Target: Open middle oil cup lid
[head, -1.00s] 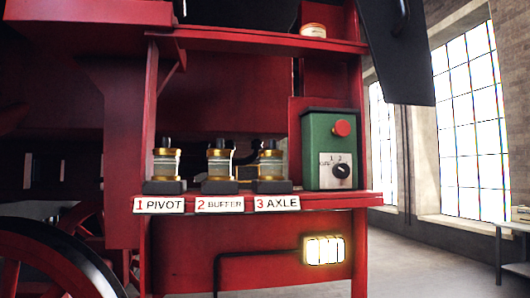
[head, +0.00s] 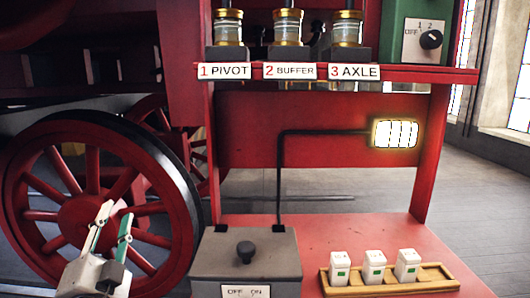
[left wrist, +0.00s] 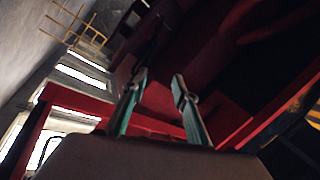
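Three oil cups of glass and brass stand on the red shelf (head: 390,72), with their tops cut off by the upper edge of the head view. The middle oil cup (head: 288,28) is above the "2 BUFFER" label (head: 290,71). The pivot cup (head: 228,28) is left of it and the axle cup (head: 346,28) right of it. The middle cup's lid is out of view. My left gripper (head: 114,218) is at the lower left, well below and left of the cups, in front of the red wheel. Its fingers stand apart and empty, also in the left wrist view (left wrist: 160,76). My right gripper is not in view.
A green control box (head: 412,30) with a black knob stands right of the cups. Below are a lit lamp (head: 395,133), a grey switch box (head: 245,268) and a wooden tray (head: 440,281) with three white containers. A large spoked wheel (head: 85,210) fills the left.

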